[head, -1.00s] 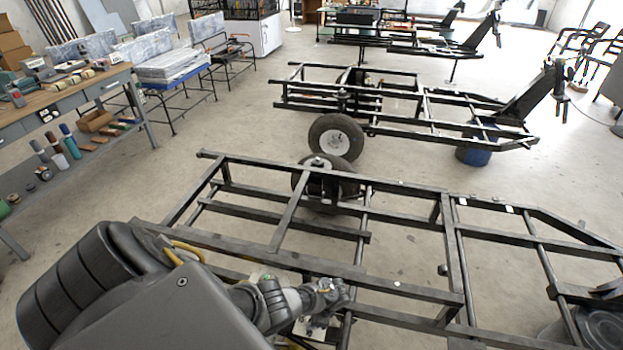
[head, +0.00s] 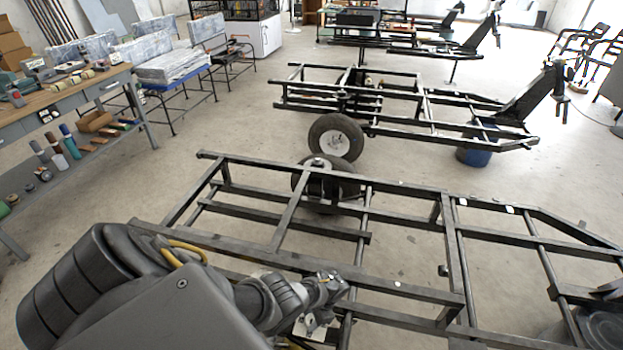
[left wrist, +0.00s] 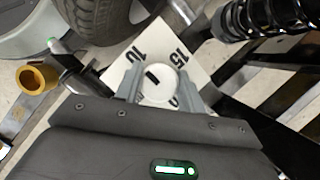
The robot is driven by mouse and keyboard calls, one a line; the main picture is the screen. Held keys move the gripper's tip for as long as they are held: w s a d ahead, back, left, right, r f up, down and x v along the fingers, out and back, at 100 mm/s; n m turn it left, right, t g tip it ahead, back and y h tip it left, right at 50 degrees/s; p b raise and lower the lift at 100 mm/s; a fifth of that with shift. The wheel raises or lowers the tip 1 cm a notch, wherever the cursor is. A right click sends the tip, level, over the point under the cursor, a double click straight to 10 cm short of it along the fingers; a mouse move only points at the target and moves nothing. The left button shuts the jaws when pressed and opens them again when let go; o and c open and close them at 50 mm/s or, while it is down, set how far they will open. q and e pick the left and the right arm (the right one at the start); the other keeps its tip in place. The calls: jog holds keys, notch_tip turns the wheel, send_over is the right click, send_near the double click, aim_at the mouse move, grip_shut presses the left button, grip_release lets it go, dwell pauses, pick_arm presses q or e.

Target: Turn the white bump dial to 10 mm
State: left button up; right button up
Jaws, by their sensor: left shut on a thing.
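The round white dial (left wrist: 157,92) shows in the left wrist view on a square white plate (left wrist: 197,62) printed with black numbers. The 10 is at the plate's upper left, the 15 at its upper right, and another number is partly hidden at the lower right. A short black mark on the dial lies toward its upper left, roughly on the side of the 10. My left gripper (left wrist: 161,74) is shut on the dial, one finger on each side. In the head view my left gripper (head: 328,288) is above the plate (head: 312,327); the dial is hidden there.
A black frame of bars (head: 400,287) surrounds the plate. In the left wrist view a tyre (left wrist: 98,18), a coil spring (left wrist: 272,17) and a brass-coloured ring (left wrist: 38,78) are close by. A workbench (head: 90,85) stands at the left; open floor lies between.

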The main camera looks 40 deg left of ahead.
pick_arm(q)
jog(key=o, duration=1)
pick_arm(e)
jog(key=shift+s, duration=0.1)
pick_arm(q)
jog(key=shift+w+r, duration=0.1)
jog(key=shift+r, duration=0.25)
jog(key=p+v, duration=0.5)
jog(key=v, duration=0.5)
jog(key=shift+d, duration=0.1)
pick_arm(e)
jog(key=r, duration=0.2)
jog(key=a+r, duration=0.1)
jog(key=r, duration=0.2)
jog(key=shift+s+a, duration=0.15)
jog(key=shift+s, duration=0.05)
